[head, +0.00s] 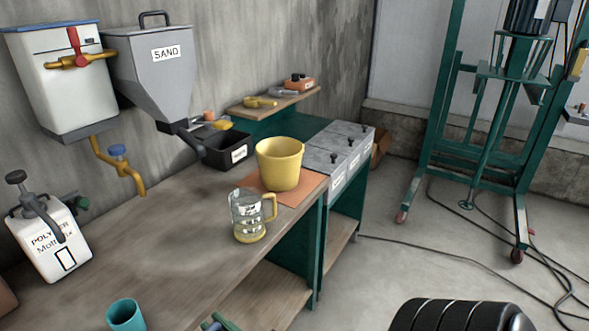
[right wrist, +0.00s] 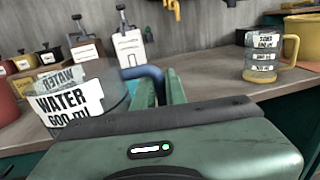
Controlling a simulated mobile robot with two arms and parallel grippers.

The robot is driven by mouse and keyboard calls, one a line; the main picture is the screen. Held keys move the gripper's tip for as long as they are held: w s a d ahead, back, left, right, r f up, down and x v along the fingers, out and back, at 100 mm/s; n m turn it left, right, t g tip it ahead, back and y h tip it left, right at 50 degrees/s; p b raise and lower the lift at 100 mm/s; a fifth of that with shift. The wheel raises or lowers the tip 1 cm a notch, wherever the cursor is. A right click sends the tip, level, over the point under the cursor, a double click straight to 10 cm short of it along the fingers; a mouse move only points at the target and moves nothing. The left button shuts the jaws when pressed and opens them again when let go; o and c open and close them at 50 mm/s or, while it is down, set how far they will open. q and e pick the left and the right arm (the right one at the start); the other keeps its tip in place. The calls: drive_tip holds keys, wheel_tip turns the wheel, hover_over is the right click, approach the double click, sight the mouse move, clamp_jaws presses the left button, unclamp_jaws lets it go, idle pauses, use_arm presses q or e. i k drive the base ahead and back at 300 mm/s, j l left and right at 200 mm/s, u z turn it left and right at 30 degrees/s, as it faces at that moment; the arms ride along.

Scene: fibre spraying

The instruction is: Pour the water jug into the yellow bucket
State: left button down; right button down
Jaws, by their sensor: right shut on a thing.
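My right gripper (right wrist: 170,90) is shut on the blue handle of the clear water jug (right wrist: 70,100), labelled WATER, in the right wrist view. The jug is left of the fingers; its base is cut off. In the head view only the green fingertips (head: 219,324) show at the bottom edge, and the jug is out of frame. The yellow bucket (head: 279,165) stands upright on an orange mat on the bench, farther off. Its edge also shows at the right of the wrist view (right wrist: 303,40). My left gripper is not in view.
A clear jug with a yellow handle (head: 247,218) stands just in front of the bucket. A teal cup (head: 125,314) and a white canister (head: 50,240) stand at the left of the bench. A black bin (head: 224,150) is behind the bucket. The bench's middle is clear.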

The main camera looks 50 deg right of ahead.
sight(280, 165)
drive_tip(key=i+z, duration=0.15)
drive_tip(key=z, duration=1.35)
drive_tip(key=i+j+z, duration=0.2)
drive_tip(key=j, duration=0.2)
